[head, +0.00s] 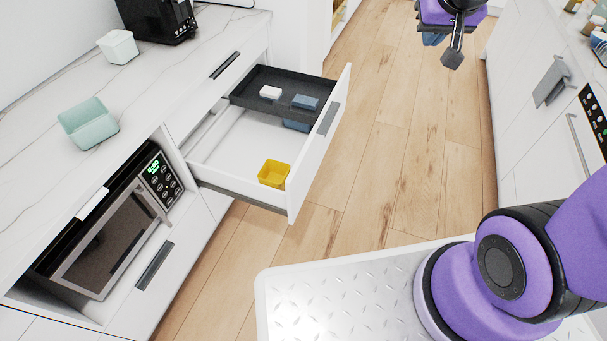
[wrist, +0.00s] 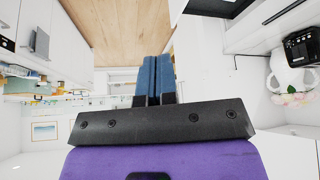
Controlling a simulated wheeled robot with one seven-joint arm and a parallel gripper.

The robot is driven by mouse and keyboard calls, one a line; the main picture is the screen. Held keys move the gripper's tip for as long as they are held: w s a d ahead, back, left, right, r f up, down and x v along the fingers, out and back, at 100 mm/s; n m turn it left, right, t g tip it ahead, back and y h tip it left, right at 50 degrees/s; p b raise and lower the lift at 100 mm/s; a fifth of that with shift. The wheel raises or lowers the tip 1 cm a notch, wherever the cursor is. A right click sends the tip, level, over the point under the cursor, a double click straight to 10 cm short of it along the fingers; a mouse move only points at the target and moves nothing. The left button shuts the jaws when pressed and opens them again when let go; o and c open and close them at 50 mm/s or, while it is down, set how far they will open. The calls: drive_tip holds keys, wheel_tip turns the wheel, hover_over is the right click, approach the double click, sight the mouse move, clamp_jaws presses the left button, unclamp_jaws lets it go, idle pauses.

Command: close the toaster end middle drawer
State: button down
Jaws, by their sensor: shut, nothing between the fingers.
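The white drawer (head: 327,135) stands pulled out from the left-hand cabinet, on the toaster's side of the microwave. Its front has a dark grey handle (head: 327,118). Inside it are a black tray (head: 262,82) with a white item and a blue item, another blue piece below, and a yellow cup (head: 274,173). The black toaster (head: 155,18) is on the counter. My gripper (head: 433,40) is over the floor, to the right of the drawer and apart from it. Its blue fingers (wrist: 153,75) are shut and empty in the wrist view.
A microwave (head: 110,235) sits in a niche left of the drawer. A mint bowl (head: 88,123) and a white cup (head: 118,46) are on the counter. An oven (head: 585,125) is in the right-hand cabinets. The wooden floor (head: 390,130) between the cabinet rows is clear.

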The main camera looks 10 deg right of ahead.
drive_tip(key=w+a+f+y, duration=0.1)
drive_tip(key=w+a+f, duration=0.1)
drive_tip(key=w+f, duration=0.8)
drive_tip(key=m+g+y, duration=0.1)
drive_tip(key=m+y, duration=0.3)
drive_tip(key=y, duration=0.4)
approach(296, 179)
wheel_tip(296, 179, down, 5)
drive_tip(key=w+a, duration=0.2)
drive_tip(key=shift+w+a, duration=0.2)
drive_tip(key=shift+a, duration=0.3)
drive_tip(key=shift+w+a, duration=0.25)
drive_tip(key=shift+a, duration=0.2)
drive_tip(key=shift+a, duration=0.1)
